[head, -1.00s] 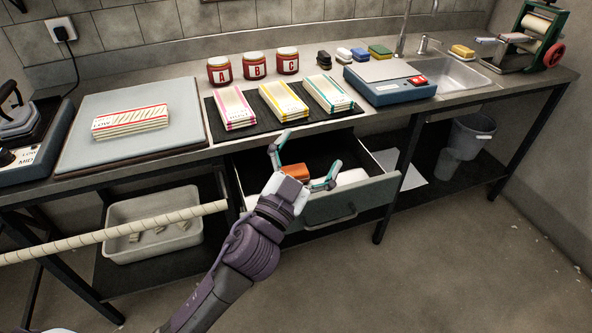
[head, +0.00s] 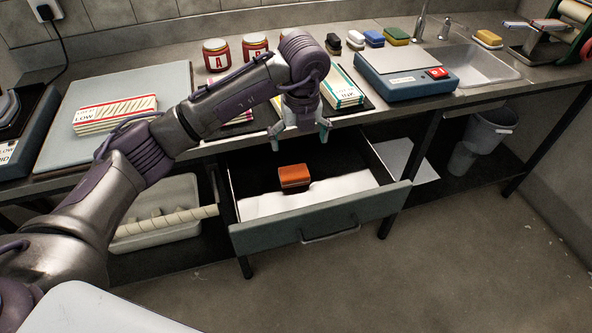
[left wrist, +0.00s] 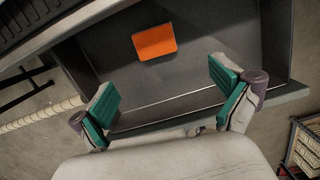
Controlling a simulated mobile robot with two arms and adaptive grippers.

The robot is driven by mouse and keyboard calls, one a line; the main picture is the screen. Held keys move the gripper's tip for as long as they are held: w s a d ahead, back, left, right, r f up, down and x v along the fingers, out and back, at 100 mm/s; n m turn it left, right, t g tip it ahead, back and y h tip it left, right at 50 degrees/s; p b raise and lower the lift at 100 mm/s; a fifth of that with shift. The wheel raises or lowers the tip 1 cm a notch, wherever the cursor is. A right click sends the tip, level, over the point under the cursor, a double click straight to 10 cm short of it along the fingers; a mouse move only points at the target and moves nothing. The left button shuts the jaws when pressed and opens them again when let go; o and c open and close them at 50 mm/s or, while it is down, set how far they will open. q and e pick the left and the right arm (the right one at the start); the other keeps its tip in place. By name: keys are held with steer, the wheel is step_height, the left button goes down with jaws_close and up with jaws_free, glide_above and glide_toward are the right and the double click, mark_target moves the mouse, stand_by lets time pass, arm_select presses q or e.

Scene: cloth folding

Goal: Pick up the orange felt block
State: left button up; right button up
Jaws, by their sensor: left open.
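In the left wrist view the orange block (left wrist: 154,42) shows beyond the fingertips, toward the top of the picture. My left gripper (head: 299,134) is open and empty, pointing down above the drawer, higher than the block and apart from it. In the left wrist view its two green-padded fingers (left wrist: 166,97) are spread wide with nothing between them. My right gripper is in neither view.
The counter edge is close behind the gripper. A grey tub (head: 158,234) sits on the lower shelf, left of the drawer.

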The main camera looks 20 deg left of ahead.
mark_target(294, 171)
arm_select(q)
steer(key=f, duration=0.5)
steer(key=w+a+f, duration=0.1)
steer(key=f, duration=0.2)
steer(key=shift+f, duration=0.1)
steer(key=f, duration=0.4)
steer(key=shift+w+a+f+p, duration=0.15)
steer(key=shift+w+a+p, duration=0.2)
steer(key=shift+a+p, duration=0.05)
steer(key=shift+f, duration=0.35)
steer(key=shift+c, duration=0.2)
steer(key=c, duration=1)
steer(key=shift+r, duration=0.1)
